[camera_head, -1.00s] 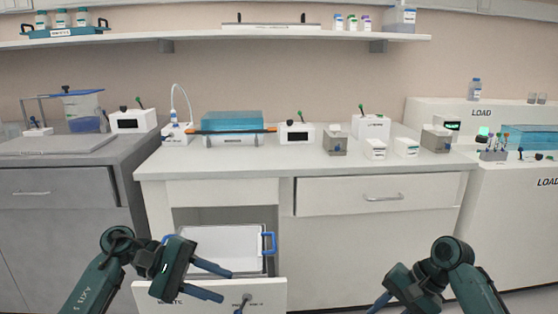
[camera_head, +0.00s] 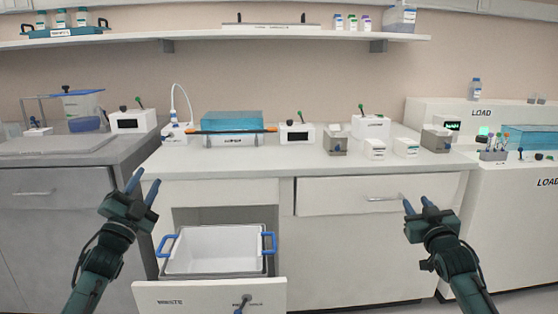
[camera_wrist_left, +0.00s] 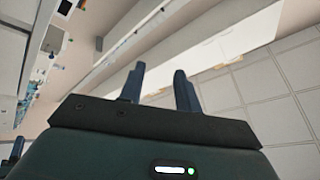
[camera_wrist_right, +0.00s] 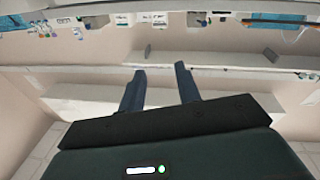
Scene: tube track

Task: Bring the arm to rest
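My left gripper (camera_head: 143,188) is raised at the left, with its two blue fingers pointing up and apart. In the left wrist view its fingers (camera_wrist_left: 160,88) have a gap with nothing between them. My right gripper (camera_head: 417,205) is raised at the right in front of the closed drawer, fingers pointing up. In the right wrist view its fingers (camera_wrist_right: 160,88) are also spread and empty. Neither gripper appears to touch anything.
An open drawer (camera_head: 190,295) marked WASTE holds a white bin (camera_head: 215,250) with blue handles, between my arms. A closed drawer (camera_head: 340,196) is on the right. The counter (camera_head: 270,163) carries a blue-topped tray (camera_head: 232,123) and several small devices. A shelf (camera_head: 210,38) runs above.

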